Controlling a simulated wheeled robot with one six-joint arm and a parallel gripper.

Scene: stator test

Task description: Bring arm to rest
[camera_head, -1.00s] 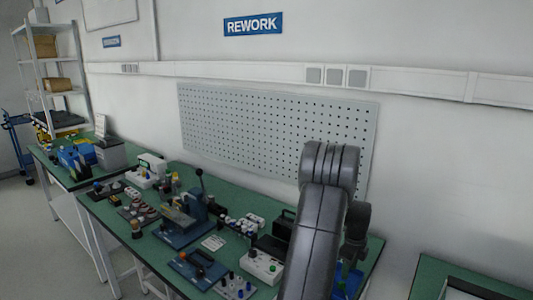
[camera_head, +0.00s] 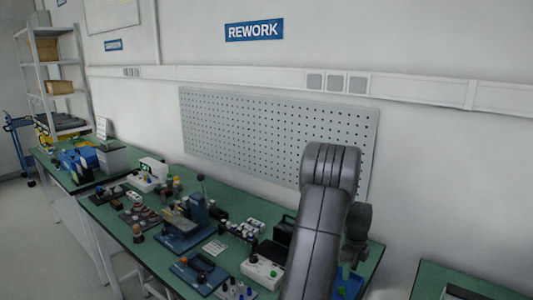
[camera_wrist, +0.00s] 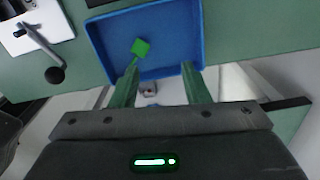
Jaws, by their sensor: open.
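My gripper (camera_wrist: 160,68) shows in the wrist view with its two green fingers apart and nothing between them. It is over the near edge of a blue tray (camera_wrist: 103,44) on the green bench. A small green piece (camera_wrist: 141,47) lies in the tray, ahead of the left finger and apart from it. In the head view my grey arm reaches over the right end of the bench and hides part of it. The blue tray (camera_head: 352,284) shows partly beside the arm; my fingers cannot be made out there.
A perforated panel (camera_head: 270,130) is on the wall behind. Another green bench (camera_head: 430,278) stands at right, past a gap.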

